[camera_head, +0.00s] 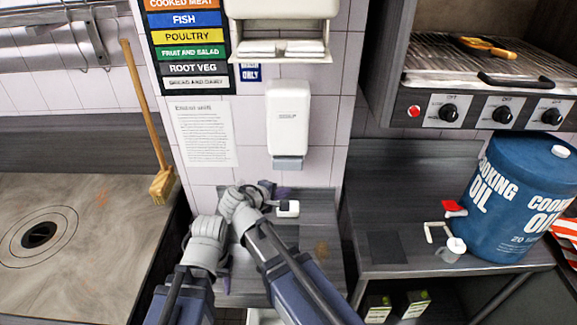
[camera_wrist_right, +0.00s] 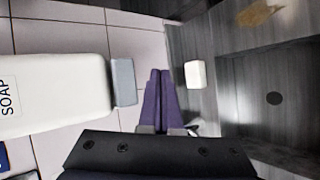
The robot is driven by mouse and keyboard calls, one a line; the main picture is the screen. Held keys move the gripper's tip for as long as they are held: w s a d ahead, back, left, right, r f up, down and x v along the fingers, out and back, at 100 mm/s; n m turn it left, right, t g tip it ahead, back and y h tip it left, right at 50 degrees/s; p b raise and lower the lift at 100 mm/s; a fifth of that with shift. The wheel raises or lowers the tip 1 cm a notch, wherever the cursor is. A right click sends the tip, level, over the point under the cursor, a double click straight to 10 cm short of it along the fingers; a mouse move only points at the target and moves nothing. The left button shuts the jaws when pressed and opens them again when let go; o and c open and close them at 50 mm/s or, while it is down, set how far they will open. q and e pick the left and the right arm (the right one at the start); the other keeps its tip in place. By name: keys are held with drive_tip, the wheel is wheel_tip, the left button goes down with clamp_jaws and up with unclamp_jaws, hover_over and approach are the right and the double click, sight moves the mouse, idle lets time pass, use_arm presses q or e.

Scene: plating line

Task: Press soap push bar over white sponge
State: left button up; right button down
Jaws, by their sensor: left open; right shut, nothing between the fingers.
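The white soap dispenser (camera_head: 289,118) hangs on the tiled wall, with its grey push bar (camera_head: 288,163) at the bottom. The white sponge (camera_head: 288,209) lies on the counter below the bar. In the right wrist view, the push bar (camera_wrist_right: 123,81) and the sponge (camera_wrist_right: 195,74) show on either side of my right gripper (camera_wrist_right: 160,72). Its purple fingers are shut and empty, apart from both. In the head view my right gripper (camera_head: 281,192) is below the bar, close to the sponge. My left gripper (camera_head: 226,272) is open, lower left, mostly hidden by my arms.
A paper towel dispenser (camera_head: 283,12) hangs above the soap. A wooden-handled brush (camera_head: 161,185) leans at left. A grill (camera_head: 480,65) is at upper right.

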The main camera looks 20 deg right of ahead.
approach(288, 167)
drive_tip(key=w+d+f, duration=0.1)
drive_tip(key=d+f, duration=0.3)
drive_tip(key=shift+w, duration=0.35)
drive_tip(key=shift+d+f, duration=0.1)
drive_tip(key=shift+d, duration=0.05)
idle(1.7)
drive_tip(key=shift+w+d, duration=0.1)
drive_tip(key=shift+w, duration=0.3)
drive_tip(key=shift+w+d, duration=0.15)
drive_tip(key=shift+w, duration=0.6)
idle(0.9)
drive_tip(key=shift+s, duration=0.2)
drive_tip(key=shift+s+a, duration=0.3)
drive_tip(key=shift+s, duration=0.65)
drive_tip(key=shift+s+a, duration=0.25)
drive_tip(key=shift+s, duration=0.55)
drive_tip(key=shift+s+a, duration=0.25)
drive_tip(key=shift+s, duration=0.55)
drive_tip(key=shift+s+a, duration=0.2)
drive_tip(key=shift+s, duration=0.6)
